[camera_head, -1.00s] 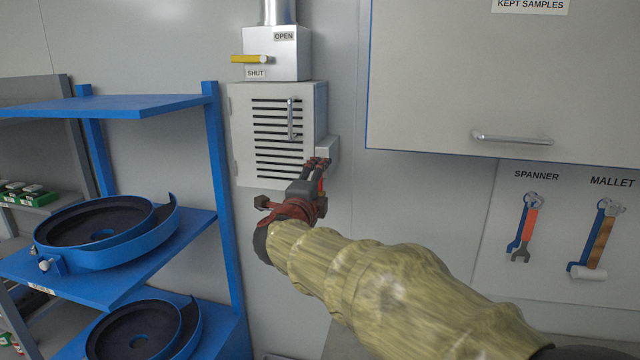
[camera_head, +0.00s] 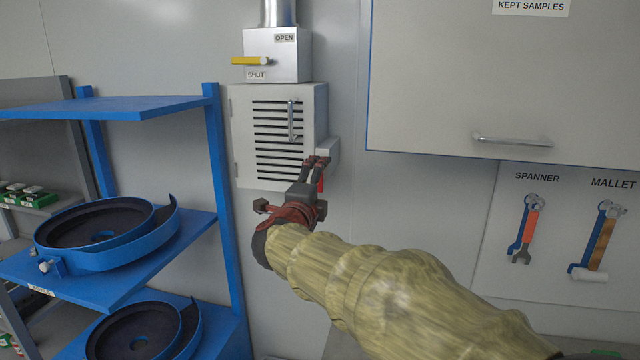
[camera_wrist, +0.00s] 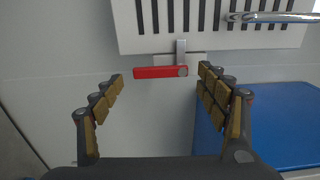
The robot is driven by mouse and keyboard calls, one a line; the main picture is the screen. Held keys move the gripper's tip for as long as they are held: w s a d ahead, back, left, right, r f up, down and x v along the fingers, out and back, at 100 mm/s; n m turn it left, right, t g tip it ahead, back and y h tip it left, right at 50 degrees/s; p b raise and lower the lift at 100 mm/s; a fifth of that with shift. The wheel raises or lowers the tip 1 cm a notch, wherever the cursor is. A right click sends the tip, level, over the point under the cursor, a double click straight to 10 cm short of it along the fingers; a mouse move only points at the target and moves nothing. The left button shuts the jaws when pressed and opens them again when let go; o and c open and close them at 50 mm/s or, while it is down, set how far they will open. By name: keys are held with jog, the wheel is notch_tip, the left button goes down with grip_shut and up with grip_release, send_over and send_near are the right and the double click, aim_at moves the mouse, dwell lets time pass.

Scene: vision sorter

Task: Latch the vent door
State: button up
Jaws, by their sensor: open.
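The vent door (camera_head: 262,141) is a white slatted panel on a wall box, with a vertical silver handle (camera_head: 291,120). The door lies against the box front. In the wrist view the slatted door (camera_wrist: 200,40) fills the top, with the handle (camera_wrist: 275,17) at the upper right. A red latch lever (camera_wrist: 160,72) lies horizontal just below the door's edge, pivoted at its right end by a grey bracket. My gripper (camera_head: 317,162) is at the box's lower right; in the wrist view its open, empty fingers (camera_wrist: 160,85) stand on either side of the lever, apart from it.
Above the vent is a duct box (camera_head: 290,60) with a yellow lever (camera_head: 248,60) and OPEN and SHUT labels. A blue shelf rack (camera_head: 215,180) stands left. A wall cabinet (camera_head: 440,80) and a tool board (camera_head: 560,285) are at right.

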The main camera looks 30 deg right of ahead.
jog(key=v, duration=1.1)
jog(key=shift+s+a, duration=0.15)
jog(key=shift+s, duration=0.05)
